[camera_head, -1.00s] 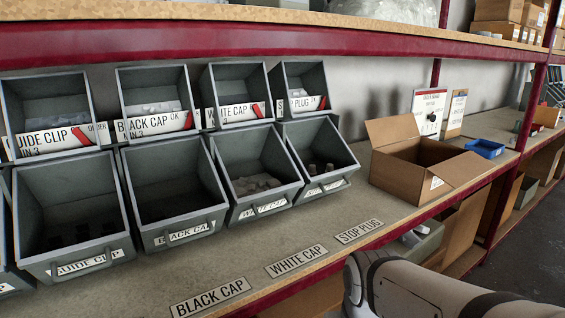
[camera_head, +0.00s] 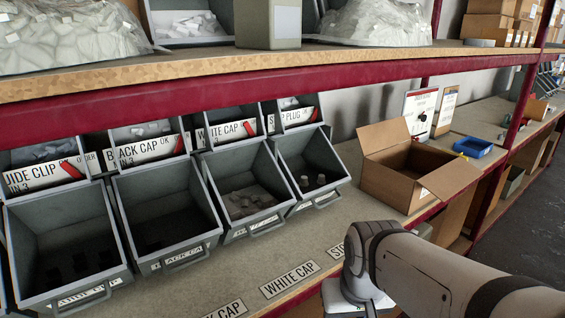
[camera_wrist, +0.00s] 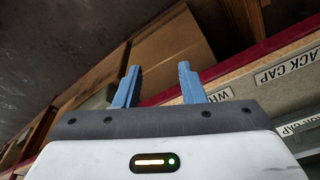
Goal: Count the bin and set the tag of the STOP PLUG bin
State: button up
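The STOP PLUG bin (camera_head: 327,197) is the rightmost grey bin of the front row in the head view. A few small pale plugs (camera_head: 313,182) lie on its floor; their exact number is hard to tell. Behind it, a white STOP PLUG card with a red mark (camera_head: 297,116) sits on the rear bin. The shelf-edge STOP PLUG label (camera_head: 337,251) is mostly hidden by my arm. My gripper (camera_wrist: 158,82) shows in the wrist view with two blue fingers apart and nothing between them. It is low in front of the shelf, away from the bins.
WHITE CAP (camera_head: 240,203), BLACK CAP (camera_head: 168,209) and GUIDE CLIP (camera_head: 66,240) bins stand to the left. An open cardboard box (camera_head: 392,178) and a blue tray (camera_head: 473,147) are to the right. A red beam (camera_head: 230,92) crosses above the bins.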

notch_tip(320, 180, up, 16)
jog(key=p, duration=1.1)
jog(key=shift+s+f+t, duration=0.2)
jog(key=shift+s+t, duration=0.15)
jog(key=shift+t, duration=0.05)
dwell(1.0)
